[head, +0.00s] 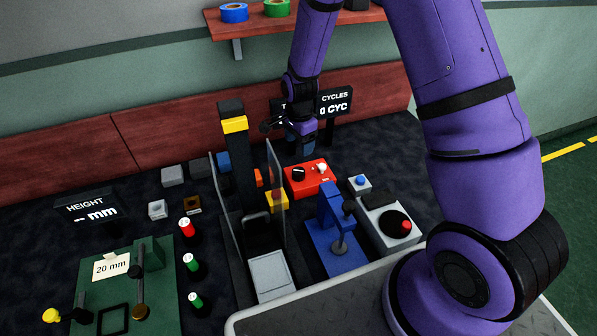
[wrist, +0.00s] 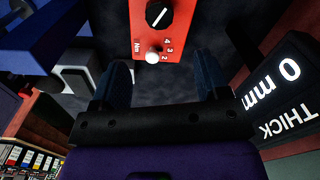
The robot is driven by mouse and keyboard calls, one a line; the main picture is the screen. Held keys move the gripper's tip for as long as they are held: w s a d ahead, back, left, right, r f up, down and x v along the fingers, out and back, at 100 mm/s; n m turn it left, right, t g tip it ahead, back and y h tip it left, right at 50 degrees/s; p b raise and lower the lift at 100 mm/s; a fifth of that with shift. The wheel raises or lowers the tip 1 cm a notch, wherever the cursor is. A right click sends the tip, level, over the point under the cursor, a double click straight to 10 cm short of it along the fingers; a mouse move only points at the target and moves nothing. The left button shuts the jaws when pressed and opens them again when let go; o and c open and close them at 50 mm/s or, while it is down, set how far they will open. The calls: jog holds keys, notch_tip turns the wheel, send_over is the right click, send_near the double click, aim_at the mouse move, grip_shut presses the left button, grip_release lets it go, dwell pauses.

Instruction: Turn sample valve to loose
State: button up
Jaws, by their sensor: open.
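No label reading "sample valve" or "loose" is legible, so I cannot tell for sure which part is the valve. A red box (head: 311,178) carries a round black knob (head: 298,173) and a small white knob. In the wrist view the same red box (wrist: 182,38) shows the black knob (wrist: 159,14) with a white pointer line, and the white knob (wrist: 152,57) beside small numbers. My gripper (head: 305,146) hangs behind the red box, apart from it. In the wrist view my gripper (wrist: 162,80) has its two blue fingers wide apart with nothing between them.
A blue lever device (head: 333,240) and a grey box with a red button (head: 406,225) stand in front of the red box. A clear-sided black column (head: 236,170) stands left. A display sign (head: 335,104) is behind right; a thickness display (wrist: 287,92) is close at the wrist view's right.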

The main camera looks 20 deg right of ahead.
aim_at(299, 170)
notch_tip(299, 170, down, 2)
jog(key=shift+a+f, duration=0.1)
jog(key=shift+f, duration=0.1)
notch_tip(299, 170, down, 10)
jog(key=shift+f, duration=0.1)
dwell(0.5)
jog(key=c, duration=0.9)
